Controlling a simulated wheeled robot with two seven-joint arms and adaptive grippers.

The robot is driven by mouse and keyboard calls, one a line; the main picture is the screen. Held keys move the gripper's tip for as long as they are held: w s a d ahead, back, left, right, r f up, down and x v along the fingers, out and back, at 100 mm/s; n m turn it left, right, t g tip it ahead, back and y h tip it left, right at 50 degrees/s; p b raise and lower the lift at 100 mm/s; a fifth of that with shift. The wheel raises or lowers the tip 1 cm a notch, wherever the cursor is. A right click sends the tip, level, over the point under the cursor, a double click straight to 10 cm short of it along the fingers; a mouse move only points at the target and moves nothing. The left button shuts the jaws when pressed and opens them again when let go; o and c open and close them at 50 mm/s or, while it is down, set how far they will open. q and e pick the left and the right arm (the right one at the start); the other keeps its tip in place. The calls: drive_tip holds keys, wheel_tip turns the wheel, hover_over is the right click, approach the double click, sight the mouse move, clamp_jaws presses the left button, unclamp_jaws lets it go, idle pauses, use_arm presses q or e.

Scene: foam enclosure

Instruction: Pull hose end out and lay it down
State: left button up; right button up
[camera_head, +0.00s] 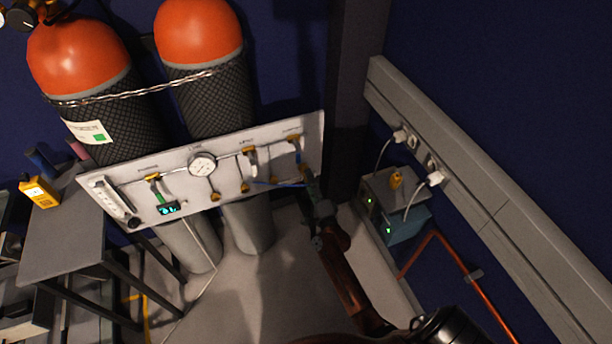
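A pale panel (232,191) with a round gauge (202,164) and several brass fittings stands in front of two gas cylinders. A thin blue hose (272,184) runs across the panel's lower right part toward my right gripper. My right gripper (306,176) is at the panel's right end, just below the rightmost brass fitting (294,138). Its fingers are small and dark here, so I cannot tell whether they are open or shut, or whether they touch the hose. The hose's end is not clear. My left gripper is not in view.
Two orange-topped cylinders (200,35) are chained behind the panel. A grey table (68,240) with a yellow device (39,192) stands at the left. Grey boxes (385,195) with plugged cables sit by the right wall, near a copper pipe (455,258). Floor (255,295) below the panel is clear.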

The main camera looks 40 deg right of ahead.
drive_tip(key=shift+x, duration=1.35)
drive_tip(key=shift+c, duration=0.2)
idle(0.4)
clamp_jaws()
drive_tip(key=o, duration=0.6)
unclamp_jaws()
drive_tip(key=shift+c, duration=0.2)
drive_tip(key=shift+s, duration=0.1)
drive_tip(key=v, duration=1.1)
drive_tip(key=shift+s, duration=0.4)
drive_tip(key=shift+a, duration=0.1)
